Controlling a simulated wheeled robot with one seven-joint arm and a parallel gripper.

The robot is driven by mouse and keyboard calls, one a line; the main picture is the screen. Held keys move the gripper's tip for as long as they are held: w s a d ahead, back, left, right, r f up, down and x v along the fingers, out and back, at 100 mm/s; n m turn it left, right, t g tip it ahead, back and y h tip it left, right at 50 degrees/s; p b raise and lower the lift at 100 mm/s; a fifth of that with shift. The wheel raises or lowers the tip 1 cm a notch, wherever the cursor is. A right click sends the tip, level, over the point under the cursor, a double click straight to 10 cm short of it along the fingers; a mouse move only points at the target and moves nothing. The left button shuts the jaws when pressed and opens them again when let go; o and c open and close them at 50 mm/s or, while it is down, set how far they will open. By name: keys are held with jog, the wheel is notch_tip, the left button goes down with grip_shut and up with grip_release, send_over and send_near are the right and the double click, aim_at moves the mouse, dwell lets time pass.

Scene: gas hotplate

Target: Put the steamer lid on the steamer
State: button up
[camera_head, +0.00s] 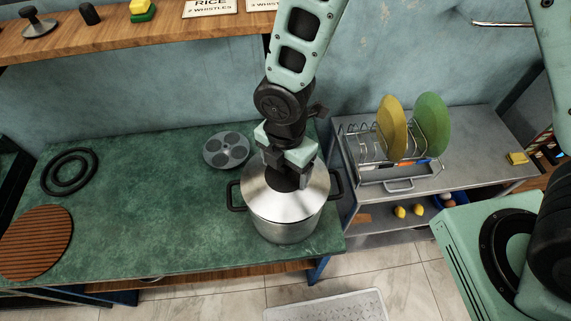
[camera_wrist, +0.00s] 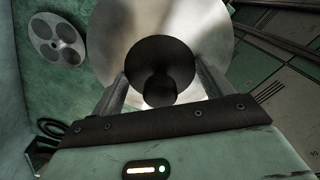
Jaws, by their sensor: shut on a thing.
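The steamer (camera_head: 285,231) is a steel pot with dark side handles, standing at the right end of the green counter. The steamer lid (camera_head: 258,200) is a shiny steel disc with a dark knob, and it lies over the steamer's top. In the head view it looks level and centred on the rim; whether it is fully seated I cannot tell. My gripper (camera_head: 286,172) is above the lid and shut on its knob. In the wrist view the lid (camera_wrist: 110,50) fills the upper middle, with its dark knob (camera_wrist: 160,75) between the fingers. The steamer's body is hidden there.
A grey plate with round hollows (camera_head: 226,150) lies left of the steamer. A black ring trivet (camera_head: 69,172) and a brown slatted mat (camera_head: 36,243) lie at the counter's left. A rack with plates (camera_head: 392,130) stands on the right. A wooden shelf (camera_head: 150,33) runs above.

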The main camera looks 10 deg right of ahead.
jog(key=shift+f+b, duration=0.65)
jog(key=shift+f, duration=0.15)
dwell(0.4)
jog(key=o, duration=1.1)
jog(key=shift+r, duration=0.15)
notch_tip(320, 180, up, 17)
jog(key=shift+r+b, duration=0.1)
jog(key=shift+b, duration=1)
jog(key=s+d+f+m+b, duration=0.2)
jog(key=s+m, duration=0.1)
jog(key=m, duration=0.3)
jog(key=s+d+f+m+b, duration=0.3)
jog(key=s+m, duration=0.1)
jog(key=m, duration=0.2)
jog(key=s+d+f+m+b, duration=0.2)
jog(key=s+d+m, duration=0.1)
jog(key=m, duration=0.4)
jog(key=shift+s+f+y, duration=0.25)
jog(key=shift+s+y, duration=0.05)
jog(key=shift+s, duration=0.4)
